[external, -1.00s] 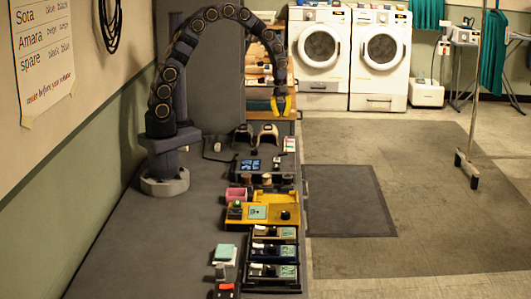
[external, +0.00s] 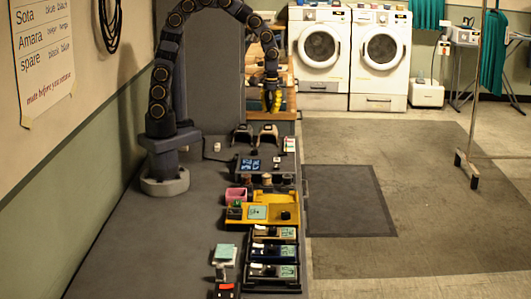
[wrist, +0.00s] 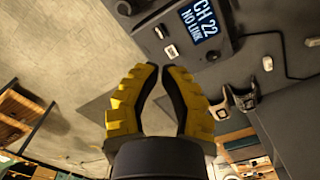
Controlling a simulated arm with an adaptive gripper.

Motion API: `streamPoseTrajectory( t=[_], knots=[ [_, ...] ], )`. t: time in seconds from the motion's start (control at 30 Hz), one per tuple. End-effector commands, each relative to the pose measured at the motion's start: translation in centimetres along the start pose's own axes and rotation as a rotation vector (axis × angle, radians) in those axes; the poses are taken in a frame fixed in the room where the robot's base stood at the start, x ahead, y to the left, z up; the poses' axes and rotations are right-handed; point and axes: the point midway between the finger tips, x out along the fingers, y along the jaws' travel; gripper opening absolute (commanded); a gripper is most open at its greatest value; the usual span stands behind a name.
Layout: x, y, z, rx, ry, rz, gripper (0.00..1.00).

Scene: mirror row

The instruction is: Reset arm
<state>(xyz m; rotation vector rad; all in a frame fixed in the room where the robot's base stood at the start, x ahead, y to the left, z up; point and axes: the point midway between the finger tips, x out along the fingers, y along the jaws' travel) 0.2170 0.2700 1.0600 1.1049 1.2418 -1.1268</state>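My gripper (external: 272,106) hangs fingers down from my arched arm, beyond the far end of the dark bench in the external view. In the wrist view my gripper (wrist: 161,68) shows two yellow ribbed fingers with dark inner pads. The task names no other object.
A console screen (wrist: 200,20) reads "CH 22 NO LINK". Wooden shelving stands behind my gripper; open floor lies right.

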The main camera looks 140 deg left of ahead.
Motion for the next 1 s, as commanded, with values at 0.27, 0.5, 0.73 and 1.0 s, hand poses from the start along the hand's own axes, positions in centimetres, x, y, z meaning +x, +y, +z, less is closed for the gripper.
streamPoseTrajectory(
  t=[0.27, 0.5, 0.73, 1.0],
  knots=[
    [-4.7, -2.7, 17.4, 0.864, -0.039, -0.068, 0.00],
    [-5.8, -10.1, 24.5, 1.460, -0.081, -0.131, 0.00],
    [-5.8, -13.3, 25.8, 1.682, -0.102, -0.156, 0.00],
    [-5.7, -13.4, 25.8, 1.689, -0.104, -0.158, 0.00]
  ],
)
